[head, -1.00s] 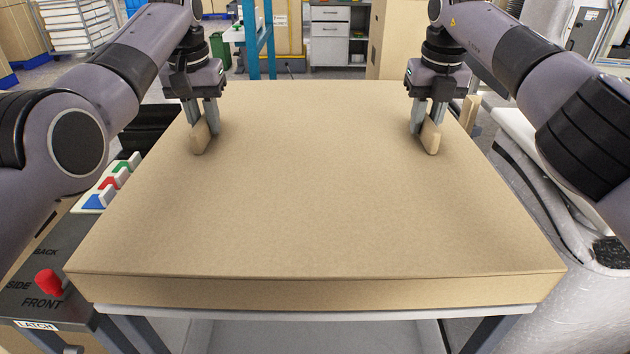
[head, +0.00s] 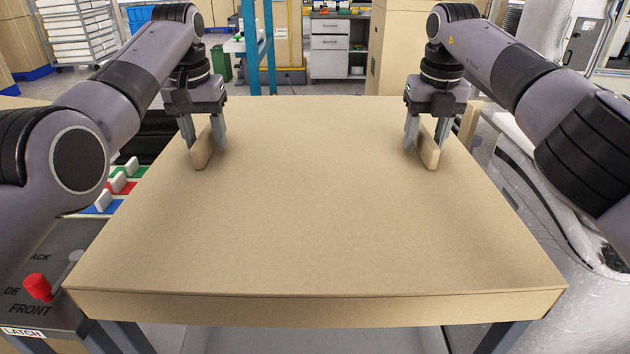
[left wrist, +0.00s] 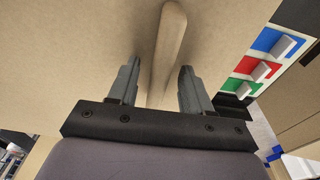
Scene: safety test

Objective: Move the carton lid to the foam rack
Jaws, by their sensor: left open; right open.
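The carton lid (head: 315,220) is a wide, flat brown lid filling the middle of the head view. It lies level on a stand with grey legs (head: 497,337); I cannot tell whether this is the foam rack. Two pale wooden handles stand up from the lid, a left one (head: 201,153) and a right one (head: 429,152). My left gripper (head: 204,143) is open, its fingers on either side of the left handle. The left wrist view shows that handle (left wrist: 168,40) between the spread fingers (left wrist: 157,80). My right gripper (head: 426,145) is open around the right handle.
Coloured blocks (head: 118,185) sit beside the lid's left edge. A grey-white wrapped bulk (head: 570,260) stands close on the right. Drawers (head: 329,45) stand far behind.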

